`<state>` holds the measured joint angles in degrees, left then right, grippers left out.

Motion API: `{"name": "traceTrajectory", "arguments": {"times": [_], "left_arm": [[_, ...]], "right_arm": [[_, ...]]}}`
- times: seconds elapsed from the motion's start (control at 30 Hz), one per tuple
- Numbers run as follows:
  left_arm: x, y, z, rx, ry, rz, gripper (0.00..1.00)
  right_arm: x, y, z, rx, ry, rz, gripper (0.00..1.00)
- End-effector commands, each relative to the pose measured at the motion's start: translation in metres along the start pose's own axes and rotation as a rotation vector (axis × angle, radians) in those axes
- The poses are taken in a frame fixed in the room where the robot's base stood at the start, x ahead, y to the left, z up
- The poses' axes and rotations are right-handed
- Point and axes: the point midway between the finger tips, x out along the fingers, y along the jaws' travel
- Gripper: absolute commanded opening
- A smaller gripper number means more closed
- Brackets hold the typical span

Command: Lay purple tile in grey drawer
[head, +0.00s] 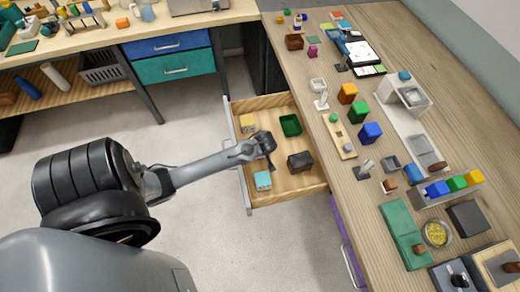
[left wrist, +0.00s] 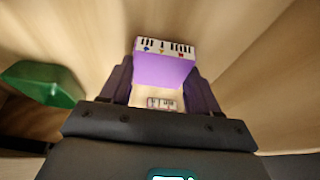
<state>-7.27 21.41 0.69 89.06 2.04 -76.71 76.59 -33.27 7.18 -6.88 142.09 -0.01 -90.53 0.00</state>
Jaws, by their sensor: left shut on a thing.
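My left gripper (head: 267,150) reaches over the open grey drawer (head: 240,165). In the left wrist view the left gripper (left wrist: 163,90) is shut on the purple tile (left wrist: 165,70). The tile has a purple face and a white edge with black bars and small coloured marks. In the head view the gripper hides the tile. I cannot tell whether the tile touches the drawer floor. My right gripper is not in view.
The drawer holds a yellow block (head: 247,122), a green tray (head: 290,125), a dark box (head: 300,161) and a light-blue block (head: 262,180). The wooden counter (head: 350,225) to its right carries many small objects.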

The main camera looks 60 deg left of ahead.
Motion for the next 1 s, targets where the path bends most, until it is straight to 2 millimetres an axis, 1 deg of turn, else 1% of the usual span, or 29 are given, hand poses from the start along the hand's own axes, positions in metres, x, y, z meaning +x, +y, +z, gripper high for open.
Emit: {"name": "traceTrajectory", "arguments": {"times": [0.1, 0.13, 0.27, 0.57, 0.67, 0.77, 0.87, 1.0], "left_arm": [[0.003, 0.0, 0.001, -0.001, 0.0, 0.0, 0.26], [0.003, 0.0, 0.001, -0.001, -0.001, 0.0, 0.66], [0.003, 0.0, 0.001, -0.001, -0.001, 0.0, 0.86], [0.002, 0.0, 0.001, 0.0, -0.001, 0.0, 0.87], [-0.002, 0.0, 0.0, 0.001, 0.0, 0.0, 0.87], [-0.012, 0.0, 0.0, 0.0, 0.0, 0.0, 0.87], [-0.028, 0.001, -0.001, 0.0, 0.0, 0.002, 0.87], [-0.054, 0.001, -0.001, 0.0, 0.0, 0.002, 0.87]], "right_arm": [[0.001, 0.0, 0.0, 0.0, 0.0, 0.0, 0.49], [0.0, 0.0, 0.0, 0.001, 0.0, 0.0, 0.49], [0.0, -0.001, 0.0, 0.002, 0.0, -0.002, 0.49], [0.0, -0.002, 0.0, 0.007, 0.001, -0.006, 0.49], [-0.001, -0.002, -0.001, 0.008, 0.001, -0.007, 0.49], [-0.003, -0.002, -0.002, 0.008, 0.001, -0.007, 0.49], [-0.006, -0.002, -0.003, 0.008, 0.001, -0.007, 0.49], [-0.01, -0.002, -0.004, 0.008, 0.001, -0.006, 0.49]]}}
